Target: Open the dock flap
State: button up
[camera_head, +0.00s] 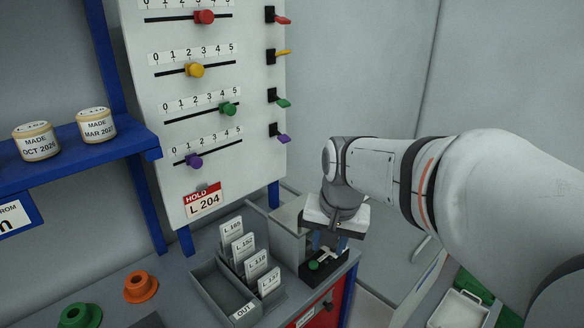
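My gripper (328,243) points down over the right end of the grey bench. Two bluish finger parts show under its white body, but how far apart they are is unclear. Just below is a black device (306,281) with a green knob (313,265) and a small pale T-shaped part. A light grey box-like panel (287,238) stands to its left, partly behind my gripper. I cannot tell for sure which part is the dock flap. The bench's red front (331,312), with a dark knob and a label, shows below the device.
A grey tray (215,286) marked OUT and several upright L-numbered cards (243,248) stand left of the device. A white slider board (180,110) with coloured levers rises behind. Orange (140,287) and green (80,316) spools lie at the left. A white bin (459,309) is lower right.

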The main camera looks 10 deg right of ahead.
jog(key=w+d+r+m+p, duration=0.1)
jog(key=w+r+m+p, duration=0.15)
jog(key=w, duration=0.55)
jog(key=w+d+r+m+p, duration=0.2)
jog(key=w+r+m, duration=0.15)
jog(key=w, duration=0.55)
jog(key=shift+m+g+y, duration=0.3)
jog(key=shift+y, duration=0.1)
jog(key=f, duration=0.2)
jog(key=w+a+f, duration=0.1)
jog(key=f, duration=0.2)
jog(key=f+p, duration=0.1)
jog(key=f, duration=0.2)
jog(key=shift+w+a+f, duration=0.15)
jog(key=shift+f, duration=0.05)
jog(key=shift+c, duration=0.4)
grip_shut()
